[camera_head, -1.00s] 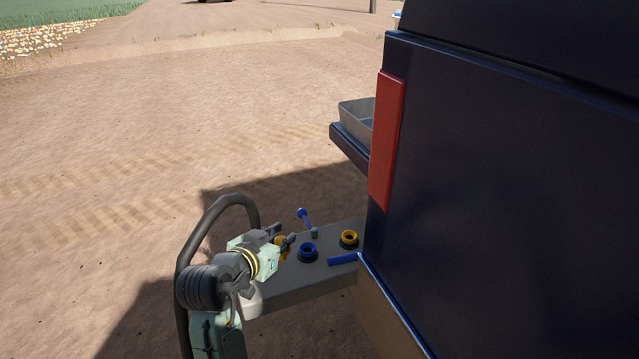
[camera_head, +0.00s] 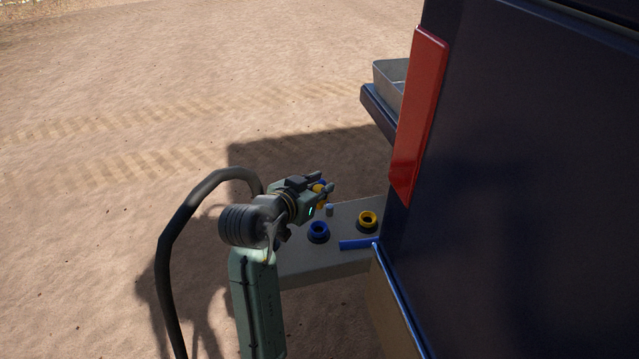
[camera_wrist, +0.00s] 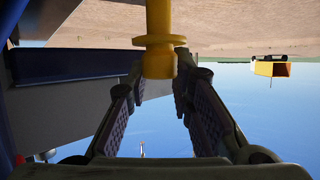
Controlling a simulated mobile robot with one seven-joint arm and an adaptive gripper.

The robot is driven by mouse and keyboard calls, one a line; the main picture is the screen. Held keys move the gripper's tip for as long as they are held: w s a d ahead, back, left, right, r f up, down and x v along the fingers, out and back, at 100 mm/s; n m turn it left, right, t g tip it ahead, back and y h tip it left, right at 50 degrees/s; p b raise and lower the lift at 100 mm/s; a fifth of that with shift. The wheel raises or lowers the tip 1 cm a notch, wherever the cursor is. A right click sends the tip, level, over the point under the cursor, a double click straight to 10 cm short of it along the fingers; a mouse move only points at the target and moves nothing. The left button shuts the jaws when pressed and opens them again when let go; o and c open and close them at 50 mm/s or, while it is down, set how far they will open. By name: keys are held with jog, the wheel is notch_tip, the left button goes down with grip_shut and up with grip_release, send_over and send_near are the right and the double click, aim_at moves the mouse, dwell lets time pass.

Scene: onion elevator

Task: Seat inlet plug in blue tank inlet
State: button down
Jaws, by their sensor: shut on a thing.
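My gripper (camera_head: 323,186) is above the grey shelf (camera_head: 348,212), shut on a yellow plug (camera_wrist: 158,50). In the wrist view the fingers close on the plug's lower end, below its round flange; its upper part runs out of the picture. In the head view only a bit of yellow shows between the fingers. The blue tank inlet (camera_head: 318,230), an open ring on a dark base, stands on the shelf below the gripper, apart from the plug. A yellow ring inlet (camera_head: 368,219) stands to its right. Blue shows just behind the fingers, partly hidden.
A small grey peg (camera_head: 329,210) stands behind the blue inlet. Bare ground lies open to the left.

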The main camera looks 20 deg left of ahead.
aim_at(319, 208)
jog(key=shift+f+b, duration=1.9)
jog(key=shift+f, duration=0.8)
jog(key=shift+f+b, duration=0.2)
jog(key=shift+b, duration=0.15)
jog(key=shift+f+b, duration=0.45)
jog(key=shift+f, duration=0.1)
jog(key=shift+f, duration=0.2)
jog(key=shift+f+b, duration=0.4)
jog(key=shift+b, duration=0.15)
jog(key=shift+f, duration=0.15)
jog(key=shift+f+b, duration=0.4)
jog(key=shift+b, duration=0.05)
jog(key=shift+f+b, duration=0.3)
jog(key=shift+f, duration=0.05)
